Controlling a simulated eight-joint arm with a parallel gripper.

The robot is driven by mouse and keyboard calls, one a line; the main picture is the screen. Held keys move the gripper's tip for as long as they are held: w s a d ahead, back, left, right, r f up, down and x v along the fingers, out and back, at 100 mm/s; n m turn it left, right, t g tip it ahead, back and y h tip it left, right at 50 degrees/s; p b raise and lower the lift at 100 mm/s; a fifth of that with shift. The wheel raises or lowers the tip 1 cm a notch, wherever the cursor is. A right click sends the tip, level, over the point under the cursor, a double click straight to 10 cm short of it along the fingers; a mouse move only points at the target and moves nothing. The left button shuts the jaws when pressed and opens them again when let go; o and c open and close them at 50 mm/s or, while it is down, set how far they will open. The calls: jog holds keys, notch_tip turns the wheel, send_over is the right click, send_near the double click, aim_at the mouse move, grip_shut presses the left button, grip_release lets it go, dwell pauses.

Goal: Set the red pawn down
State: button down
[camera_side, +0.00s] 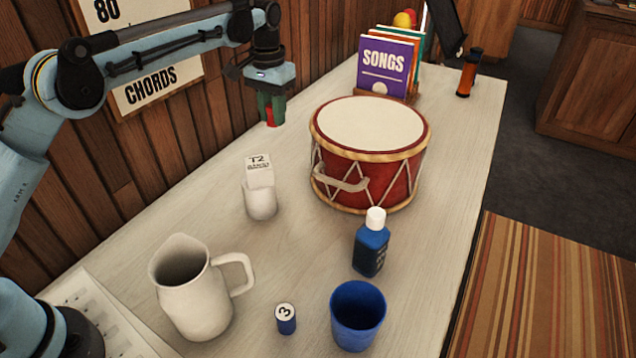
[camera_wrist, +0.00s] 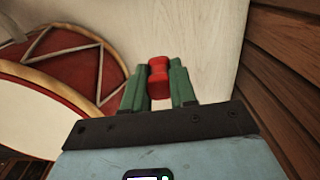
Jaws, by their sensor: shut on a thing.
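My gripper (camera_side: 272,108) is at the upper middle of the side view, left of the drum and close to the wood wall. Its green fingers are shut on the red pawn (camera_wrist: 158,78), which shows between the fingertips in the wrist view (camera_wrist: 157,90). In the side view only a small red part of the pawn (camera_side: 272,119) shows at the fingers. The pawn appears to be held above the white table (camera_side: 225,150); I cannot tell how high. Part of the pawn is hidden by the fingers.
A red drum (camera_side: 368,178) stands right of my gripper. Songbooks (camera_side: 384,72) stand behind.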

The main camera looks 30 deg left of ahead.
aim_at(278, 163)
notch_tip(278, 163, down, 10)
jog(key=shift+f, duration=0.2)
dwell(0.3)
jog(key=c, duration=0.9)
grip_release()
jog(key=shift+f, duration=0.15)
